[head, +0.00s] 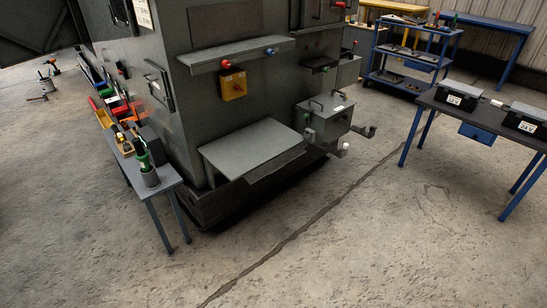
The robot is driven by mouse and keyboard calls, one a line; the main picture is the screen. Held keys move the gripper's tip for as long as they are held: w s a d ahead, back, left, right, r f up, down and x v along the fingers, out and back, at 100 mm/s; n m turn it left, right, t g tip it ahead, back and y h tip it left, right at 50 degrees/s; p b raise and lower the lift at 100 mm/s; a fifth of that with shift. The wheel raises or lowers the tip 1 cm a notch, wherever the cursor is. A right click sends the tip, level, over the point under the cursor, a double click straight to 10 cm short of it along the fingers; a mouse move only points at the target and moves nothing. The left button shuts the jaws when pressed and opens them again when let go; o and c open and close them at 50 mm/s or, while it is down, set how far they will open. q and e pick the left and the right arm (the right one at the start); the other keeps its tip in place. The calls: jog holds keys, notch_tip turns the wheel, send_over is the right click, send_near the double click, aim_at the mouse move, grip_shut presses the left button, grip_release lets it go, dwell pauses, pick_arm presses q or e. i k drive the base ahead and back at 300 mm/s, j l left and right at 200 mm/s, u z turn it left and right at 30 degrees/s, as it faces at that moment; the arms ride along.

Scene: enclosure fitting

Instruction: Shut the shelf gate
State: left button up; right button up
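The grey enclosure (215,110) stands left of centre. A grey shelf-like panel (245,150) sticks out low from its front face, with a lower flap (275,165) along its front right edge. This panel may be the shelf gate, but I cannot tell for sure. A narrower ledge (235,52) with a red and a blue knob sits higher on the same face. Neither of my grippers is in view.
A yellow switch box (233,85) and a grey handled box (325,116) are on the enclosure. A small table (165,180) with a green-topped tool stands at left. A workbench (480,116) with black cases and a blue cart (410,55) are at right. The front floor is clear.

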aim_at(271, 166)
jog(key=i+j+z, duration=0.1)
jog(key=i+j, duration=0.15)
jog(key=i+j+z, duration=0.1)
jog(key=i+j, duration=0.2)
jog(key=j, duration=0.2)
jog(key=i+j+z, duration=0.1)
jog(key=i+j, duration=0.15)
jog(key=j, duration=0.15)
jog(key=i+j+z, duration=0.1)
jog(key=j, duration=0.3)
jog(key=i, duration=0.1)
